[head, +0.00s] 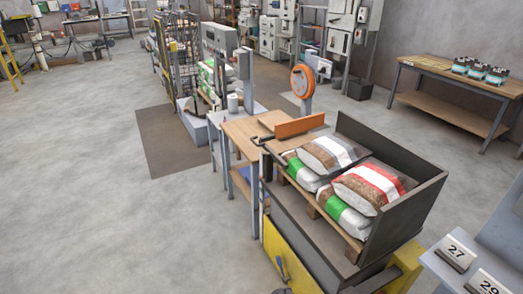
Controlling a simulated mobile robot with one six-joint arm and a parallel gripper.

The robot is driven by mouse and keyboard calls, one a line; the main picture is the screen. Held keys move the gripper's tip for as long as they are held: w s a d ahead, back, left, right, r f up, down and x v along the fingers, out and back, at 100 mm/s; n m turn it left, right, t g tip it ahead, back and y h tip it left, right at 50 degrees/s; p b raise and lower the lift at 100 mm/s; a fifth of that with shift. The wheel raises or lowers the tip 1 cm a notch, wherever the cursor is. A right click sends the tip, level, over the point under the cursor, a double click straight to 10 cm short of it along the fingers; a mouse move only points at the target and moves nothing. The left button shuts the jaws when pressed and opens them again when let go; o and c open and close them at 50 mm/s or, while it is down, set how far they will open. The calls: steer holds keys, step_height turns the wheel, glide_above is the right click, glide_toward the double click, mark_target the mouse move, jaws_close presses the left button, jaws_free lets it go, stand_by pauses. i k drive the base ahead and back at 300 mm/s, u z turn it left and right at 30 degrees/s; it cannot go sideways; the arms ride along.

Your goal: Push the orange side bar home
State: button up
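My gripper is not in view.
Several filled bags (372,186) lie on a wooden pallet inside the bin. A yellow panel (290,262) forms its near side. A grey surface with number plates (455,252) stands at lower right. The floor on the left is clear.

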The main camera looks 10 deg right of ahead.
mark_target(284, 129)
steer(key=z, duration=0.2)
steer(key=k, duration=0.65)
steer(key=u, duration=1.25)
steer(key=i, duration=1.65)
steer(key=u, duration=0.05)
